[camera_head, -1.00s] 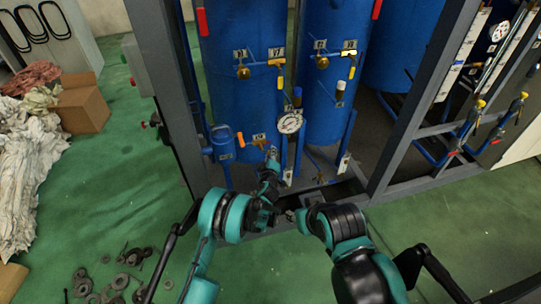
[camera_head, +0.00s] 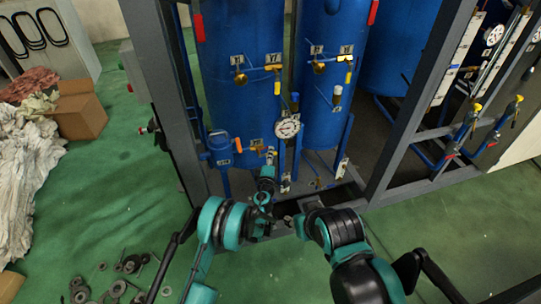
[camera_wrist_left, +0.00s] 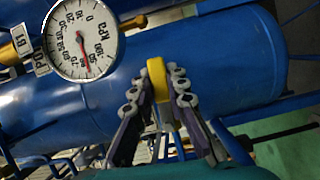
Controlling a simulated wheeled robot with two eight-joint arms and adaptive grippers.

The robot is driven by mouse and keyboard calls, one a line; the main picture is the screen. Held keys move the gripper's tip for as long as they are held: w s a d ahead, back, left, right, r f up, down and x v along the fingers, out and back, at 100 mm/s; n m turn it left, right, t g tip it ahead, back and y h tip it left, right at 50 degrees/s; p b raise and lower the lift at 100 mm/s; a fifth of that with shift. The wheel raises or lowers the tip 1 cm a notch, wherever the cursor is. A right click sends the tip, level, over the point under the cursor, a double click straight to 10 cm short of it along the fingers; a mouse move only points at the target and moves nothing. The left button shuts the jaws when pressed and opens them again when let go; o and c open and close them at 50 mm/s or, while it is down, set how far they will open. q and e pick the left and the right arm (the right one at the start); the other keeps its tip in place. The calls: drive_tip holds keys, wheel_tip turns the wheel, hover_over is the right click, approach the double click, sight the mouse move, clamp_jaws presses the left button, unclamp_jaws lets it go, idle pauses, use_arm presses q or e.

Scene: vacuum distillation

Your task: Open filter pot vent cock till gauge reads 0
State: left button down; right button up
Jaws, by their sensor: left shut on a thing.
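The vent cock's yellow handle (camera_wrist_left: 157,78) stands between my left gripper's fingertips in the left wrist view. My left gripper (camera_wrist_left: 160,86) is shut on it, in front of a blue vessel (camera_wrist_left: 210,65). In the head view my left gripper (camera_head: 270,157) is low at the front of the left blue tank (camera_head: 245,105), and the handle is mostly hidden. The round white kPa gauge (camera_wrist_left: 83,40) is left of the handle; its red needle points down, away from the 0 mark. The gauge also shows in the head view (camera_head: 288,128). My right gripper (camera_head: 291,219) is small and dark near the frame's base.
A small blue pot (camera_head: 220,146) with an orange handle is left of my gripper. Blue pipes and another blue tank (camera_head: 335,80) are to the right. The grey steel frame (camera_head: 160,100) bounds the rig. Loose metal rings lie on the green floor at the lower left.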

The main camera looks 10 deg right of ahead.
use_arm(q)
drive_tip(key=shift+w, duration=0.1)
drive_tip(key=c, duration=1.5)
unclamp_jaws()
drive_tip(key=v, duration=0.7)
drive_tip(key=shift+s+a, duration=0.1)
drive_tip(key=shift+s, duration=0.2)
